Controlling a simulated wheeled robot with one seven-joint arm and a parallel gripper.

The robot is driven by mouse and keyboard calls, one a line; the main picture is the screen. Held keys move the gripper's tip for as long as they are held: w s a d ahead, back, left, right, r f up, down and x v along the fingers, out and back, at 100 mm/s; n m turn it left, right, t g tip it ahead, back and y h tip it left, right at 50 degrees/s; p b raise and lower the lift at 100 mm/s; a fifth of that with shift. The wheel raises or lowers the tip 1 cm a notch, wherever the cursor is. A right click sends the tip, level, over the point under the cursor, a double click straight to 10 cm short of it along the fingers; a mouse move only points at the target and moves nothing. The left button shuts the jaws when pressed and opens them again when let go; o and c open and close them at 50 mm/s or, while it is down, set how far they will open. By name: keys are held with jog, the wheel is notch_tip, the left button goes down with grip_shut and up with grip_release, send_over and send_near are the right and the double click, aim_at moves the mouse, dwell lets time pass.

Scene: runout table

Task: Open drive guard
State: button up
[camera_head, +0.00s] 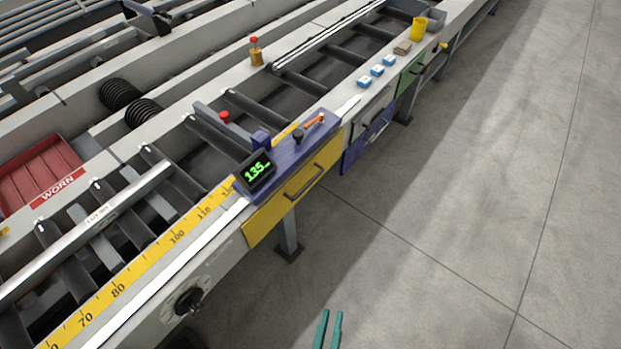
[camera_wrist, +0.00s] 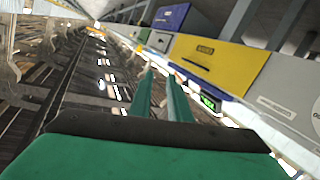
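A yellow panel (camera_head: 297,197) with a dark bar handle (camera_head: 304,183) is on the front side of the runout table, below the readout. It looks like the drive guard and lies flat against the frame, closed. The yellow panel (camera_wrist: 207,60) also shows in the wrist view, with a small dark label too blurred to read surely. My gripper (camera_head: 331,313) is at the bottom of the head view, over the floor and apart from the panel. Its two teal fingers are parallel with a gap and nothing between them; the gap also shows in the wrist view (camera_wrist: 160,76).
A blue block carries a green-lit readout (camera_head: 257,172) and an orange-handled lever (camera_head: 314,121) above the panel. A black knob (camera_head: 188,301) sits on the frame to the left. A blue panel (camera_head: 368,140) and green panel (camera_head: 410,72) lie farther right. The floor in front is clear.

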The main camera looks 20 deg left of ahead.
jog(key=w+a+f+n+t+y, duration=0.1)
jog(key=w+a+f+n+y, duration=0.15)
jog(key=w+f+n, duration=0.4)
jog(key=n+y, duration=0.5)
jog(key=n, duration=0.6)
send_near(310, 182)
jog(key=shift+t+h, duration=0.25)
jog(key=shift+t, duration=0.05)
jog(key=x, duration=0.6)
jog(key=f+x, duration=0.1)
jog(key=x, duration=0.2)
jog(key=shift+w+a+r, duration=0.15)
jog(key=shift+w+a, duration=0.2)
jog(key=shift+a, duration=0.05)
grip_shut()
